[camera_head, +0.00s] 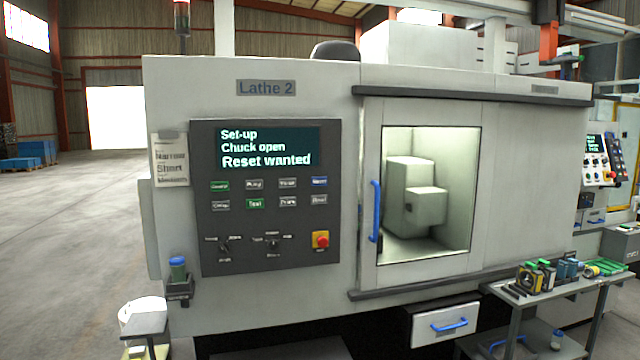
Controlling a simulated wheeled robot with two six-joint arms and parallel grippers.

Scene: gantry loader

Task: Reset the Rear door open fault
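The machine labelled Lathe 2 (265,88) fills the middle of the view. Its dark control panel (215,165) has a screen (268,147) reading "Set-up", "Chuck open", "Reset wanted". Below the screen are two rows of small buttons, some green, one blue, the rest grey; most labels are too small to read surely. Under them are two rotary selectors (273,246) and a red stop button on a yellow base (320,240). The front door (490,190) with a blue handle (375,211) looks shut. The rear door is not visible. Neither of my grippers is in view.
A cart (560,290) with tooling stands at the lower right. A drawer (445,324) with a blue handle sits under the machine. A cup holder (179,290) juts from the machine's left front. Open floor (70,230) lies to the left.

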